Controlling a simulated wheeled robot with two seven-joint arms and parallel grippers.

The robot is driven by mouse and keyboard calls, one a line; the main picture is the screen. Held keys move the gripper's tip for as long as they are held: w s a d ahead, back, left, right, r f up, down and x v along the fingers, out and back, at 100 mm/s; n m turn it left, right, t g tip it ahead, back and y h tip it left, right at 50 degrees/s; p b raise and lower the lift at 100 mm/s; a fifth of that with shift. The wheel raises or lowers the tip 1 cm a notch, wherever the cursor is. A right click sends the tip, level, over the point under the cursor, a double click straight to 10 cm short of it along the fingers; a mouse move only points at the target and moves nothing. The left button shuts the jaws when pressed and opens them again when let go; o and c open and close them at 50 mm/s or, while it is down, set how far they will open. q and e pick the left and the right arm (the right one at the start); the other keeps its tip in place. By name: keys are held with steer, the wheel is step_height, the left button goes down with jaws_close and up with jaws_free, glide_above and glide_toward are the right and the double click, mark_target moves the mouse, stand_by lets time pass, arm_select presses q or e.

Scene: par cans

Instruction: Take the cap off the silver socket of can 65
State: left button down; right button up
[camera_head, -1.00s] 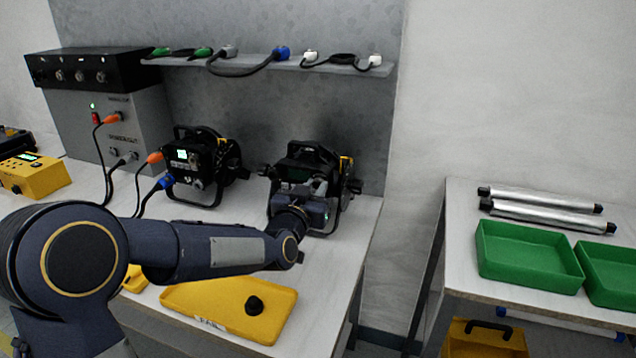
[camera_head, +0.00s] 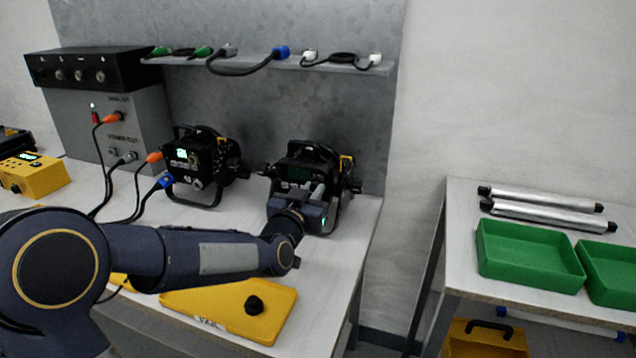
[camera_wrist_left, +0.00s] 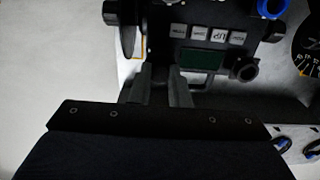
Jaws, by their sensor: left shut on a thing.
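The right-hand can (camera_head: 330,158), black with a yellow label, stands on the bench. Its number cannot be read. My left gripper (camera_head: 318,188) is at the front of its rear panel and hides the lower sockets. In the left wrist view, the fingers (camera_wrist_left: 161,86) are nearly together just below the can's panel (camera_wrist_left: 215,20) with its buttons and dark green display (camera_wrist_left: 203,58). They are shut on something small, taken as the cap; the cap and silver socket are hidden. A black round fitting (camera_wrist_left: 243,69) and a blue-ringed socket (camera_wrist_left: 271,6) show to the right. My right gripper is not in view.
A second can (camera_head: 203,165) with a lit display and cables stands to the left. A yellow tray (camera_head: 205,300) holding a black round piece (camera_head: 254,305) lies in front. Green trays (camera_head: 528,257) are on the right table. A cable shelf (camera_head: 275,62) runs behind.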

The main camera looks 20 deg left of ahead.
mark_target(314, 188)
arm_select(q)
steer(key=shift+s+a+b, duration=0.15)
steer(key=shift+s+b, duration=0.15)
steer(key=shift+s, duration=1.85)
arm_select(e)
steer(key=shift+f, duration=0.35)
